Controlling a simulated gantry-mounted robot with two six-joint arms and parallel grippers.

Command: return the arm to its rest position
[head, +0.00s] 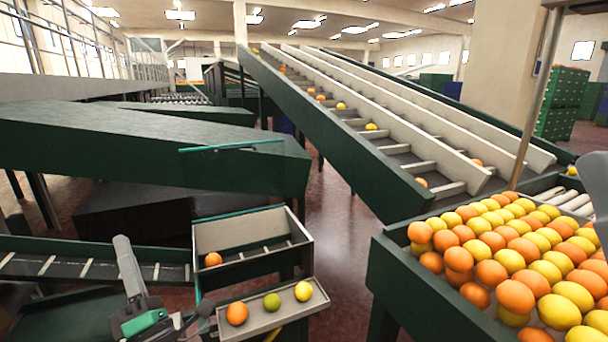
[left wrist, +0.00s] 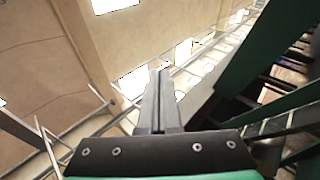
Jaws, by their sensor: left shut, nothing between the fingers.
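My left gripper (head: 123,245) is at the lower left of the head view, its grey fingers pointing up in front of a conveyor. In the left wrist view the fingers (left wrist: 160,78) are pressed together with nothing between them, against a background of wall and bright windows. No fruit touches them. My right gripper is not in view; only a grey part shows at the right edge of the head view.
A small tray (head: 262,325) right of the left gripper holds an orange, a green fruit and a yellow one. Behind it, a bin (head: 240,236) holds one orange. A large green-sided crate (head: 396,279) full of fruit stands at the right. Inclined conveyors (head: 325,140) rise behind.

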